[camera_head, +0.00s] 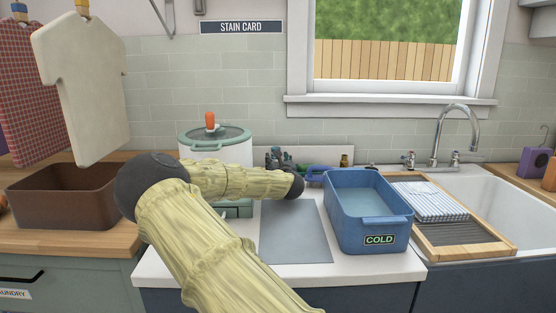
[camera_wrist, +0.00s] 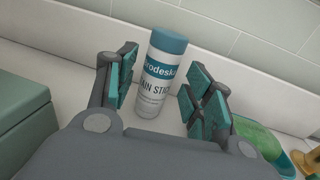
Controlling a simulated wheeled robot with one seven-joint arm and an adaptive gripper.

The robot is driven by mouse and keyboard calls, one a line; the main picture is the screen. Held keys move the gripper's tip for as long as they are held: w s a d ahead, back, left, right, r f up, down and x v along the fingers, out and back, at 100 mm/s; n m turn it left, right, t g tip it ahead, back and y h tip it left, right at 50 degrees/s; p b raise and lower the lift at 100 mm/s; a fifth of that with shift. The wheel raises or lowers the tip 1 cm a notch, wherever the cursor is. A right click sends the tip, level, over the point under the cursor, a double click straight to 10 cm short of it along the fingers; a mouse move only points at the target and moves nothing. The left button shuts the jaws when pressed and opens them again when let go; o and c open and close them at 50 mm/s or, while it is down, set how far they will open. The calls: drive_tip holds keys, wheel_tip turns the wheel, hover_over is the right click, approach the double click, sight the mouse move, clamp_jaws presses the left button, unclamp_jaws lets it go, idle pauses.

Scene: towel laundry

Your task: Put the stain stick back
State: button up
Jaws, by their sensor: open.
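The stain stick (camera_wrist: 158,80), a white cylinder with a blue cap and printed label, stands upright on the white counter in the wrist view. My gripper (camera_wrist: 162,92) is open, with its teal-padded fingers on either side of the stick. There appears to be a gap on both sides, wider on the right. In the head view my arm stretches over the counter toward the back wall. The stick cannot be made out there. A "STAIN CARD" sign (camera_head: 241,27) hangs on the tiled wall.
A blue "COLD" tub (camera_head: 379,240) of water stands right of a grey mat (camera_head: 293,240). A lidded pot (camera_head: 233,151) stands behind my arm. In the wrist view, a green box (camera_wrist: 20,115) is at left and a green block in a teal dish (camera_wrist: 280,158) at right.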

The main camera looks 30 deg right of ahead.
drive_tip(key=v, duration=0.9)
drive_tip(key=shift+s+a+f, duration=0.1)
drive_tip(key=shift+f, duration=0.1)
idle(1.1)
